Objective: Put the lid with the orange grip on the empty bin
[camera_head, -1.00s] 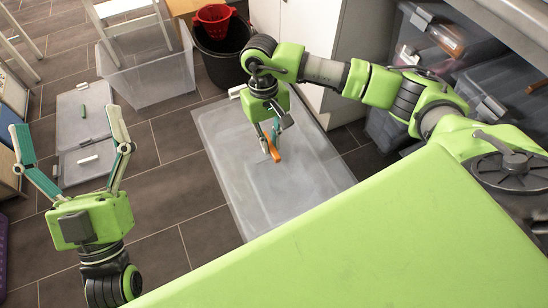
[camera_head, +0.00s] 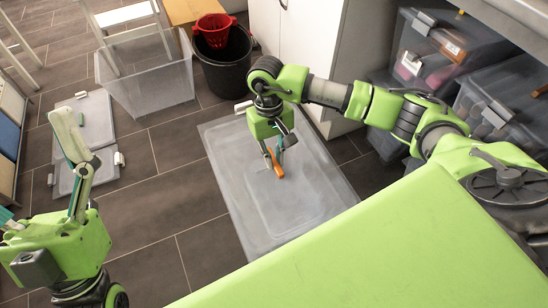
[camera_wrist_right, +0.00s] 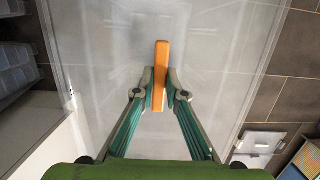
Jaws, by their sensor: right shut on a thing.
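The large translucent lid (camera_head: 235,160) lies flat, at or near floor level, in the middle of the head view; I cannot tell whether it touches the floor. Its orange grip (camera_head: 275,162) stands near its middle. My right gripper (camera_head: 273,156) is shut on this grip. The right wrist view shows the orange grip (camera_wrist_right: 160,75) between both fingertips (camera_wrist_right: 160,88). The clear bin (camera_head: 150,90) stands open at the upper left and looks empty. My left gripper (camera_head: 38,170) is open and empty at the left edge, partly cut off, away from the lid.
A black bucket (camera_head: 224,76) with a red basket (camera_head: 215,32) stands beside the bin. Another lid (camera_head: 97,120) lies on the floor at the left. Filled clear boxes (camera_head: 425,60) stand at the right near a white cabinet (camera_head: 300,40). Tiled floor between the lids is free.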

